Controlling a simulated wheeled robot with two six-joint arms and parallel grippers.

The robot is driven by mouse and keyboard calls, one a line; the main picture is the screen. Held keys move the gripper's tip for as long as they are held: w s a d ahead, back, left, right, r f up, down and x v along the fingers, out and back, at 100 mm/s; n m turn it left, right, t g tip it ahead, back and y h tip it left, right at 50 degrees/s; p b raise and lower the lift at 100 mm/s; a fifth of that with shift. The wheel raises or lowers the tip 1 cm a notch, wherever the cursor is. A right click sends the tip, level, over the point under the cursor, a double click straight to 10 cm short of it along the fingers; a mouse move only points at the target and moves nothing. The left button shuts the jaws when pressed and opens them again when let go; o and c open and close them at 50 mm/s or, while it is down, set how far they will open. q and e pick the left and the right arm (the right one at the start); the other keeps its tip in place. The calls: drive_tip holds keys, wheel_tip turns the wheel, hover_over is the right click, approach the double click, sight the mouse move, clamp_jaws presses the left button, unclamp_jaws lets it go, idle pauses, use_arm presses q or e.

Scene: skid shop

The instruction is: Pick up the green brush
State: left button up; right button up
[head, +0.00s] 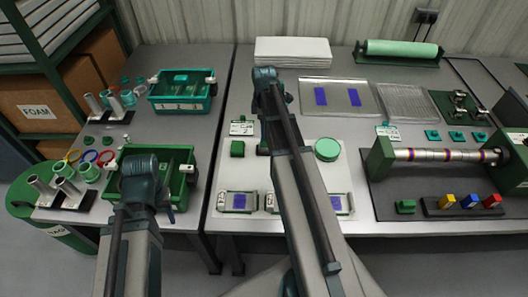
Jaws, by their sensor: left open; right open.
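I cannot pick out a green brush for certain in the head view. Small green pieces lie on the right-hand table: a green block (237,148), a round green disc (326,150) and another green block (405,206). My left gripper (141,165) is open over the near green bin (183,153) and hides part of its inside.
A far green bin (182,104) stands on the left table, with metal tubes (93,103) and colored rings (88,156) beside it. A roller machine (445,155), colored blocks (470,200) and a white sheet stack (292,50) occupy the right-hand table. A gap separates the tables.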

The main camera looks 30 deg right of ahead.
sight(264, 146)
use_arm(q)
drive_tip(key=shift+f+b, duration=1.2)
drive_tip(key=shift+f, duration=0.55)
use_arm(e)
drive_tip(key=shift+f, duration=1.75)
drive_tip(key=shift+f, duration=0.1)
wheel_tip(264, 146, down, 5)
drive_tip(key=b, duration=0.5)
drive_tip(key=shift+w+d+f, duration=0.1)
drive_tip(key=shift+w+d, duration=0.05)
use_arm(q)
wheel_tip(264, 146, down, 5)
drive_tip(key=shift+f, duration=0.1)
use_arm(e)
clamp_jaws()
